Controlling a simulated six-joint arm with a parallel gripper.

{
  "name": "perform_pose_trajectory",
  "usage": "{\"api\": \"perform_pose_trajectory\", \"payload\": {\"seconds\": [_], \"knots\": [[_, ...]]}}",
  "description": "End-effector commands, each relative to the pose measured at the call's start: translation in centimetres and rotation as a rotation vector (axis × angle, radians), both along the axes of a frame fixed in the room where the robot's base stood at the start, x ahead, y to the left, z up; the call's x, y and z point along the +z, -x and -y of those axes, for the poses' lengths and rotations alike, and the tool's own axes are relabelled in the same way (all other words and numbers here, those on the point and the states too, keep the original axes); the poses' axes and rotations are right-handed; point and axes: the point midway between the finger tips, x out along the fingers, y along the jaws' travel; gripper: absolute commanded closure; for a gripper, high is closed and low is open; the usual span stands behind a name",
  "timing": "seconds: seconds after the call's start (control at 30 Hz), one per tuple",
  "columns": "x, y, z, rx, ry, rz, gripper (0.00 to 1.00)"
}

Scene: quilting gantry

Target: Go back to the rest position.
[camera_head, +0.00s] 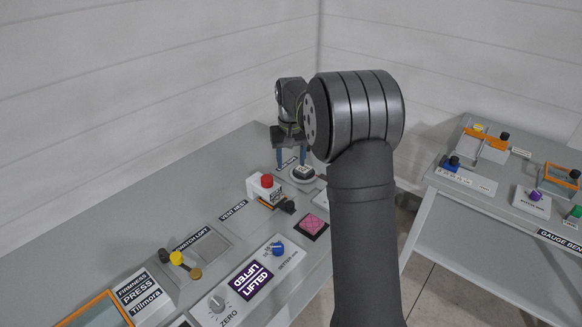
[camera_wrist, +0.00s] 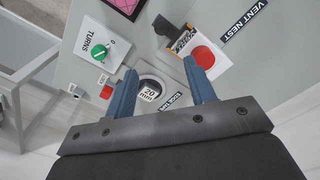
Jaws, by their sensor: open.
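My gripper (camera_head: 290,160) hangs over the far part of the grey bench, pointing down. In the wrist view its two blue fingers (camera_wrist: 160,68) are spread apart with nothing gripped between them. A white piece marked "20 mm" (camera_wrist: 149,93) sits in a round holder and shows between the fingers. In the head view this piece (camera_head: 304,172) lies just below and right of the fingertips. I cannot tell the exact gap between fingers and piece.
A red button (camera_head: 267,181) on a white block stands near the gripper. A pink pad (camera_head: 312,225), a blue knob (camera_head: 278,248) and a "LIFTED" display (camera_head: 255,280) lie closer. A second bench (camera_head: 430,180) with gauges stands at right. Walls rise behind.

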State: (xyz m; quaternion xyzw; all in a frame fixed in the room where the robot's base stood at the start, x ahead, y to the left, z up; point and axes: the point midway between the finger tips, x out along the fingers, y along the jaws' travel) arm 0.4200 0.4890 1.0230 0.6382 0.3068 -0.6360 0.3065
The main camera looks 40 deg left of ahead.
Motion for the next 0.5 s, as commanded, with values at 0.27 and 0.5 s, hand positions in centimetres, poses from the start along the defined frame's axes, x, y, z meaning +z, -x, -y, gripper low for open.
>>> {"api": "perform_pose_trajectory", "payload": {"seconds": [0.27,0.5], "knots": [[0.0,0.0,0.0,0.000,0.000,0.000,0.50],[-1.5,0.0,0.0,0.000,0.003,-0.002,0.50]]}}
